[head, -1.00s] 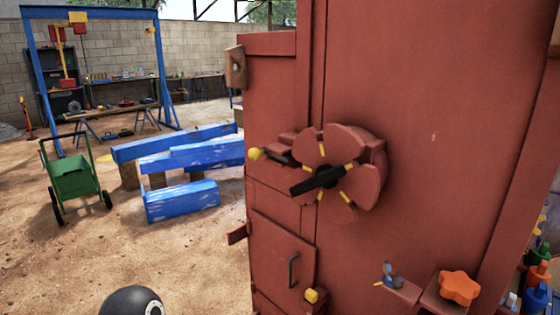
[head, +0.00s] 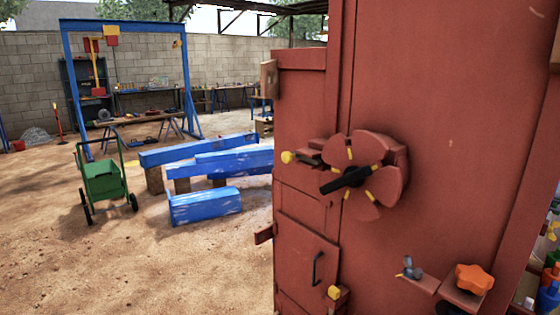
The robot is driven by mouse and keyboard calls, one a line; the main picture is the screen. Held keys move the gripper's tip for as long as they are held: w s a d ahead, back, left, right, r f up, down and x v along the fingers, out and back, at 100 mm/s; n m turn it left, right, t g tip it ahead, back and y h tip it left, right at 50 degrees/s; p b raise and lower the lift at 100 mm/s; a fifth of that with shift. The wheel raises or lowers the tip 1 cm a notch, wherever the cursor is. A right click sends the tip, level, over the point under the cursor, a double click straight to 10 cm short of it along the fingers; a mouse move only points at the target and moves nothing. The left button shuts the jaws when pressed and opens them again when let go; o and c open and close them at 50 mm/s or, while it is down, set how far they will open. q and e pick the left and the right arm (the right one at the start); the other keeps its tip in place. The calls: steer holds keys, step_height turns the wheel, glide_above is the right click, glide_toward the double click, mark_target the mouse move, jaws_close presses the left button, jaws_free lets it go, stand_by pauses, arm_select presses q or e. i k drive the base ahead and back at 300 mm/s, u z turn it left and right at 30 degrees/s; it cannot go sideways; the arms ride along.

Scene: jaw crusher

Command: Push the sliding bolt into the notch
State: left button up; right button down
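A sliding bolt with a yellow knob (head: 287,157) sits at the left of the round notched red disc (head: 378,170) on the red crusher housing (head: 450,100). The dark bar of the bolt lies in a red bracket (head: 325,145) beside the disc. From here I cannot tell whether its tip is in a notch. The disc has several yellow marks and a black handle (head: 346,180) across its middle. Neither of my grippers shows in the head view.
A small red door (head: 307,262) with a black handle is below the disc. An orange star knob (head: 474,279) and a blue-grey wing nut (head: 411,268) are at lower right. Blue beams (head: 205,207) and a green cart (head: 104,180) stand left, with open dirt ground before them.

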mark_target(286, 156)
steer(key=u, duration=0.3)
steer(key=i, duration=0.7)
steer(key=z, duration=2.15)
steer(key=k, duration=1.25)
steer(key=u, duration=0.75)
steer(key=i, duration=0.55)
steer(key=u, duration=0.15)
